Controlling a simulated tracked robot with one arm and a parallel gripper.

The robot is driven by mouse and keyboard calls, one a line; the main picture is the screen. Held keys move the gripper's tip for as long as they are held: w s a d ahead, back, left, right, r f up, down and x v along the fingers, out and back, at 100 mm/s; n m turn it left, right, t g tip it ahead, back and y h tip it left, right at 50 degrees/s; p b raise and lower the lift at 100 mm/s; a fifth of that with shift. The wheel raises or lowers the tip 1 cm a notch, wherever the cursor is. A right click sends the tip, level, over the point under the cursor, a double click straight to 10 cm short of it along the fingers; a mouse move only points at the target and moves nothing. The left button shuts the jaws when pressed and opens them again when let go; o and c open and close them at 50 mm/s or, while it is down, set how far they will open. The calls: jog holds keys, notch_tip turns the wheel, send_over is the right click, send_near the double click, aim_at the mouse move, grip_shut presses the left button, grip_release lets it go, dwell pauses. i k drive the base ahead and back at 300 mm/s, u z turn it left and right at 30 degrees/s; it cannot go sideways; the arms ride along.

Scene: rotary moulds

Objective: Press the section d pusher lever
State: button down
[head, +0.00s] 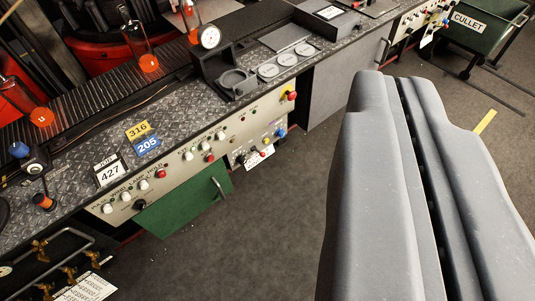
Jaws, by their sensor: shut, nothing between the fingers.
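My gripper (391,80) fills the right side of the view, its two grey fingers shut with nothing between them. It is in front of the floor, apart from the bench. At the far left of the bench top are a blue-knobbed handle (19,149) and an orange-and-black knob (43,201). The bench's front panel (175,180) carries rows of white knobs (188,156) and red buttons (160,174). No section d label is readable, so I cannot tell which control is the section d pusher lever.
A checker-plate bench (130,165) runs diagonally, with a conveyor (75,108) behind it carrying glowing bottles (148,62). A green door (185,205) with a handle is below the panel. A green cullet bin (492,33) stands back right. Floor (260,235) before the bench is clear.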

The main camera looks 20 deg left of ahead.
aim_at(262, 155)
jog(key=u, duration=0.1)
jog(key=i, duration=0.95)
jog(key=z, duration=0.1)
